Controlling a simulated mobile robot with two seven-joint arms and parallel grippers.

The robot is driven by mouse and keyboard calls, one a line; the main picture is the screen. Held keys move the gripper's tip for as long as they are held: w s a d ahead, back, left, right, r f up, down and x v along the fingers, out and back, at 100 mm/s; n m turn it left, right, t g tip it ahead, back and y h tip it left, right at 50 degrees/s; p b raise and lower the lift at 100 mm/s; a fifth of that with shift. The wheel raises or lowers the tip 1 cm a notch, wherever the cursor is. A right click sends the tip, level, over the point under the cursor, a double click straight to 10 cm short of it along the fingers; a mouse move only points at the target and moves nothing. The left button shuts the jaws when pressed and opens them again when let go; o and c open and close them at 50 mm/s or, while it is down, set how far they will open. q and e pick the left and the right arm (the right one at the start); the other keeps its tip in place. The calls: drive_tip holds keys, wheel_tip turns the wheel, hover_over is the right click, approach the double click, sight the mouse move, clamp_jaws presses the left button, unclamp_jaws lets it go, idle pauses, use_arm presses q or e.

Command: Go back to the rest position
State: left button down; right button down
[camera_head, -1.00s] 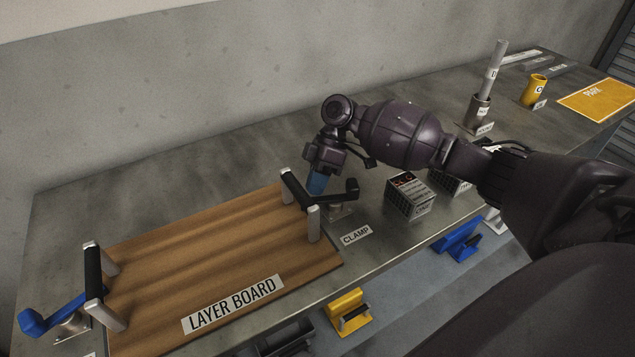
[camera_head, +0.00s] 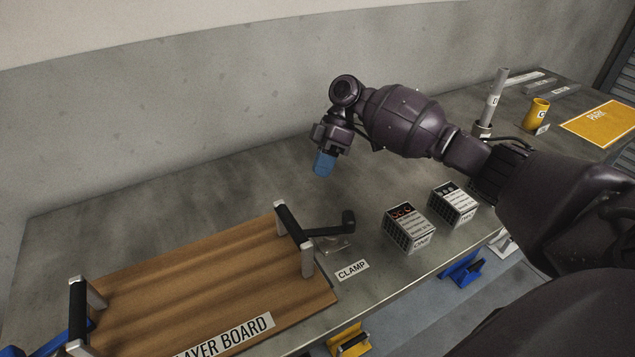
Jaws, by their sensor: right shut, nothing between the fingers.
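My right gripper (camera_head: 324,164) is in the camera_head view, shut and empty, with blue fingertips pointing down. It hangs above the bench, behind the black clamp handle (camera_head: 333,229) and apart from it. My right arm comes in from the right edge. The wooden layer board (camera_head: 190,285) lies on the bench at lower left, with a black handle on silver posts at each end. My left gripper is not in view.
The grey bench (camera_head: 150,205) is clear behind the board. Two small labelled boxes, one (camera_head: 408,229) and another (camera_head: 454,204), stand right of the clamp. A yellow cup (camera_head: 537,113) and a yellow park mat (camera_head: 600,123) are at far right.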

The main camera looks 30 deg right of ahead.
drive_tip(key=shift+w+d+r, duration=0.1)
drive_tip(key=shift+d+r, duration=0.15)
drive_tip(key=shift+r, duration=0.2)
